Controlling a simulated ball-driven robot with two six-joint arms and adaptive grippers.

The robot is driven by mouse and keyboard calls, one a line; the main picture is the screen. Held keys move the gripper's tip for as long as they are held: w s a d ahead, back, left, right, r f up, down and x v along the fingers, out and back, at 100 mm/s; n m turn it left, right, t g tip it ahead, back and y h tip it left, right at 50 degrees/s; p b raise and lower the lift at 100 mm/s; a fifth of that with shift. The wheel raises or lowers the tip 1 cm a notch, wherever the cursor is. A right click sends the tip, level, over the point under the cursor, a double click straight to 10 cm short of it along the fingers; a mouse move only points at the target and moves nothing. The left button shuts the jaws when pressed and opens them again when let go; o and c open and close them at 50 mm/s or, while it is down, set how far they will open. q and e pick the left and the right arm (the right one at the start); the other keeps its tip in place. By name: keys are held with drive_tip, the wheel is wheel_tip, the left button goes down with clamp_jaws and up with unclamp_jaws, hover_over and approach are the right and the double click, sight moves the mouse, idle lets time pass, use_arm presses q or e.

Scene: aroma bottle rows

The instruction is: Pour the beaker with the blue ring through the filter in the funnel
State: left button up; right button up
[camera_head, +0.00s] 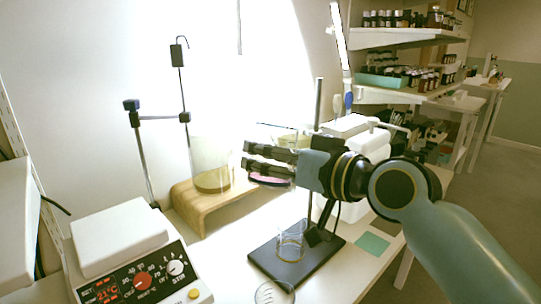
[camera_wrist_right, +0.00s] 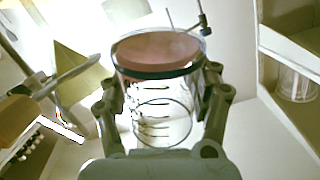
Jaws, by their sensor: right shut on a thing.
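My right gripper (camera_head: 268,165) is shut on a clear glass beaker (camera_wrist_right: 160,95) with reddish-pink liquid in it. In the wrist view a finger lies on each side of the glass, and a dark band runs round it near the liquid; I cannot be sure it is blue. In the head view its pink liquid (camera_head: 268,181) shows below the fingers. Another glass beaker (camera_head: 211,165) with yellowish liquid stands on a wooden riser (camera_head: 200,205). A clear glass vessel (camera_head: 291,243) stands on the dark stand base (camera_head: 297,268). My left gripper is out of view.
A hotplate (camera_head: 135,255) with a red display stands at the front left. A thin metal stand (camera_head: 162,118) rises behind it. A small round glass piece (camera_head: 272,293) lies at the front edge. A green square (camera_head: 372,243) lies right of the stand base. Shelves with bottles are behind.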

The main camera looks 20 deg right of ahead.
wheel_tip(320, 180, up, 6)
drive_tip(key=m+p, duration=0.1)
drive_tip(key=p, duration=0.6)
drive_tip(key=shift+w+d+g, duration=0.35)
drive_tip(key=shift+d+g, duration=0.05)
idle(1.0)
drive_tip(key=shift+w+d+r+m+p, duration=0.45)
drive_tip(key=shift+m+p, duration=0.35)
drive_tip(key=shift+p, duration=0.5)
drive_tip(key=shift+m+g+y+p, duration=0.8)
drive_tip(key=shift+m+g+p, duration=0.5)
drive_tip(key=shift+m+p, duration=0.65)
drive_tip(key=shift+r+m+g+y+p, duration=0.35)
drive_tip(key=shift+m+p, duration=0.1)
drive_tip(key=shift+p, duration=0.85)
drive_tip(key=shift+w+d+r+p, duration=0.1)
drive_tip(key=shift+w+d+p, duration=0.1)
drive_tip(key=shift+d+p, duration=0.1)
drive_tip(key=shift+w+d+r+m+g+p, duration=0.25)
drive_tip(key=shift+w+d+r+m+p, duration=0.1)
drive_tip(key=shift+m+p, duration=0.25)
